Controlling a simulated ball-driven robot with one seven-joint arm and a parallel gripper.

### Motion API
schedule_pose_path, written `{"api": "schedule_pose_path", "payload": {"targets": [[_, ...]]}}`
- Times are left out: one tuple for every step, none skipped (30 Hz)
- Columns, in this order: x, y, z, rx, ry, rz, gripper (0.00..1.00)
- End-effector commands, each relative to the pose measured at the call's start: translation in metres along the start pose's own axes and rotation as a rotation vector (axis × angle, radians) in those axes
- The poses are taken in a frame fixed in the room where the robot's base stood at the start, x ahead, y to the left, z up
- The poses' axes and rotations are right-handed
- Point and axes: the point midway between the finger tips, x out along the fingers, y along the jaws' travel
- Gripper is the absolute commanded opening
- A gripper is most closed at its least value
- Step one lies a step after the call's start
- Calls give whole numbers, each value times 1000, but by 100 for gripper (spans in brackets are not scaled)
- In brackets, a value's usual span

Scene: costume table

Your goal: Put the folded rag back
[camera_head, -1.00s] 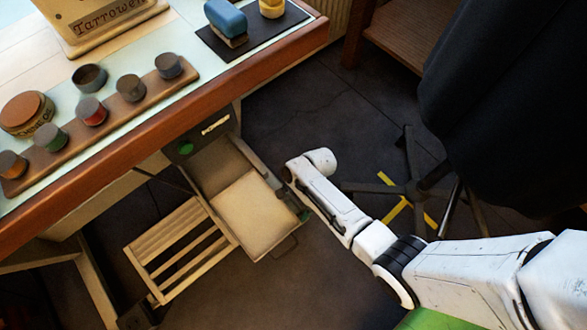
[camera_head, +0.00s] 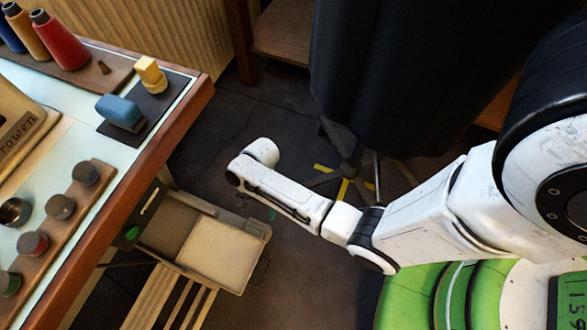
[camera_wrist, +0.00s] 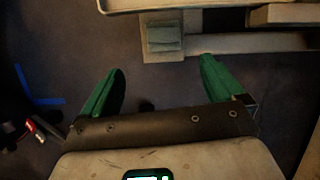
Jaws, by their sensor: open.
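I cannot pick out the folded rag for sure. A small grey-green piece (camera_wrist: 165,37), possibly folded cloth, lies on a pale ledge at the top of the wrist view. My gripper (camera_wrist: 160,80) is open and empty, its two green fingers wide apart over the dark floor and short of that piece.
The table (camera_head: 150,165) fills the left. Near its corner a blue block (camera_head: 122,112) and a yellow piece (camera_head: 150,73) rest on a dark mat. A slatted rack (camera_head: 165,300) is below the tray. Dark cloth (camera_head: 400,70) hangs behind the arm. Some floor is open.

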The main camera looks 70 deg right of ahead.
Motion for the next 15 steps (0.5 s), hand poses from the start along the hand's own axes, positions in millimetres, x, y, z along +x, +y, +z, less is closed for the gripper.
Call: {"api": "schedule_pose_path", "payload": {"targets": [[-5,7,4,-75,17,3,95],[-9,11,6,-130,30,4,95],[-16,17,10,-214,50,8,95],[-22,22,12,-282,66,12,95],[-28,28,14,-350,84,16,95],[-38,36,18,-442,106,25,95],[-45,41,20,-510,125,32,95],[-53,47,22,-578,141,40,95],[-63,54,25,-666,164,53,95],[-71,61,27,-732,182,64,95],[-80,67,29,-798,198,75,95],[-91,75,32,-883,222,91,95],[-100,81,34,-944,238,105,95],[-109,87,36,-1004,254,119,95],[-120,94,38,-1078,273,138,95]]}}
